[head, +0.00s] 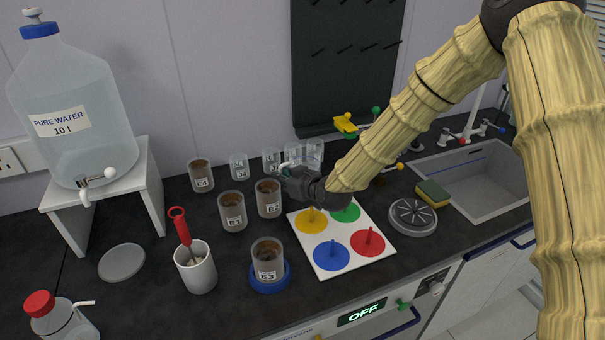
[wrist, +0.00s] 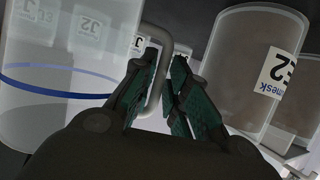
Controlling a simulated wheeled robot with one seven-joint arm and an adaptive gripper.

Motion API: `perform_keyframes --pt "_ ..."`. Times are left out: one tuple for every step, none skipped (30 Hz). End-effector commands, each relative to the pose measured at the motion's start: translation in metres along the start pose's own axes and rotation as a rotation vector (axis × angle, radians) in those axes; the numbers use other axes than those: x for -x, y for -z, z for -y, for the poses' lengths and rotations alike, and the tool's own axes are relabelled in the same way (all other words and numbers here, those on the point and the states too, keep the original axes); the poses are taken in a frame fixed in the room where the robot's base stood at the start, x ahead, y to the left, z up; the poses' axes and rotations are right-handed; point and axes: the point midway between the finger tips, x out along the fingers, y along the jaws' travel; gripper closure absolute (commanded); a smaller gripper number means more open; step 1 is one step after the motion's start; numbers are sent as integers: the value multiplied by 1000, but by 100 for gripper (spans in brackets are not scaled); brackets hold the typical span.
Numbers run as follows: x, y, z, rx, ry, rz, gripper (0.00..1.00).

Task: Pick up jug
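The jug (wrist: 55,75) is a clear vessel with a blue band and a grey bar handle (wrist: 165,35). It fills the left of the wrist view. In the head view the clear jug (head: 316,151) stands at the back of the counter, partly hidden behind my gripper (head: 290,174). In the wrist view my gripper (wrist: 166,60) has its two green-padded fingers on either side of the handle, close together. I cannot tell whether both pads press on it.
Brown-filled beaker E2 (wrist: 260,70) stands close at the right in the wrist view; it also shows in the head view (head: 268,199). Beaker E1 (head: 232,212) is beside it. Small clear beakers (head: 239,167) line the back. A coloured-disc board (head: 383,256) lies in front.

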Motion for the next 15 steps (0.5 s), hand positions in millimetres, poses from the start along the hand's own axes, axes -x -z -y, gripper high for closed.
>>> perform_keyframes --pt "0 0 0 0 0 0 84" --pt "0 0 0 0 0 0 84" --pt "0 0 0 0 0 0 84" --pt "0 0 0 0 0 0 84" --pt "0 0 0 0 0 0 84" --pt "0 0 0 0 0 0 88" --pt "0 0 0 0 0 0 93" --pt "0 0 0 0 0 0 99" --pt "0 0 0 0 0 0 100" --pt "0 0 0 0 -1 0 100" --pt "0 0 0 0 -1 0 100" --pt "0 0 0 0 -1 0 100" --pt "0 0 0 0 -1 -1 100" --pt "0 0 0 0 -1 -1 100" --pt "0 1 -1 1 -1 -2 100"
